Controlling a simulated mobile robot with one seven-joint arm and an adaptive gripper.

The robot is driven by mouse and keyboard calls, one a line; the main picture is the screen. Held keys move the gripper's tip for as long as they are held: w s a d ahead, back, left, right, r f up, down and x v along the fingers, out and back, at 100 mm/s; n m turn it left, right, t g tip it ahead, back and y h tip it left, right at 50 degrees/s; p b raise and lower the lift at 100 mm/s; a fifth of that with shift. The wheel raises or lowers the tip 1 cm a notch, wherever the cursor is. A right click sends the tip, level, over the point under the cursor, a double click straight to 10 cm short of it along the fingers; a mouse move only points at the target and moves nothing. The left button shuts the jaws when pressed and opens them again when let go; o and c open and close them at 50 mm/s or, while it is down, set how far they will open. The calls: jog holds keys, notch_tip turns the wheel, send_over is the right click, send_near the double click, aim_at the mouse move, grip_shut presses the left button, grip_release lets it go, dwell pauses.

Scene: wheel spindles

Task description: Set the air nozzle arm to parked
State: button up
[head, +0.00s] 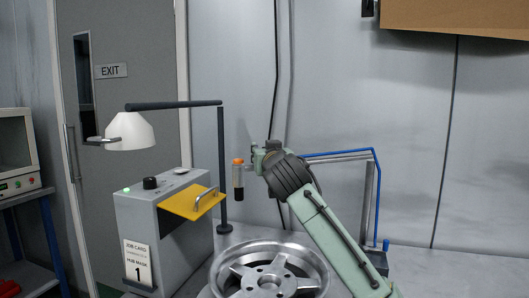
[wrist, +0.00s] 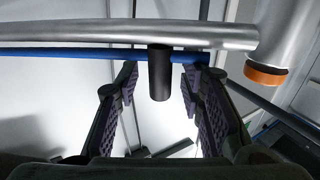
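The air nozzle arm (head: 340,154) runs from a post at the right leftward behind my gripper, with a blue line along it. In the wrist view, its silver tube (wrist: 90,34) crosses the top, with the blue line (wrist: 60,53) beside it. A thick silver end with an orange ring (wrist: 265,75) is at the right. In the head view, an orange and black nozzle (head: 238,178) hangs left of my wrist. A short black grip (wrist: 160,75) hangs from the tube between the fingers of my gripper (wrist: 160,98). The fingers are open, with gaps on both sides.
A grey box (head: 150,225) with a yellow flap (head: 193,203) stands left on the bench. A lamp (head: 130,131) is mounted above it on a dark post. A silver wheel (head: 270,272) lies in front, below my arm. A brown panel (head: 455,18) is at upper right.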

jog(key=shift+s, duration=0.1)
jog(key=shift+c, duration=0.5)
grip_shut()
dwell(0.3)
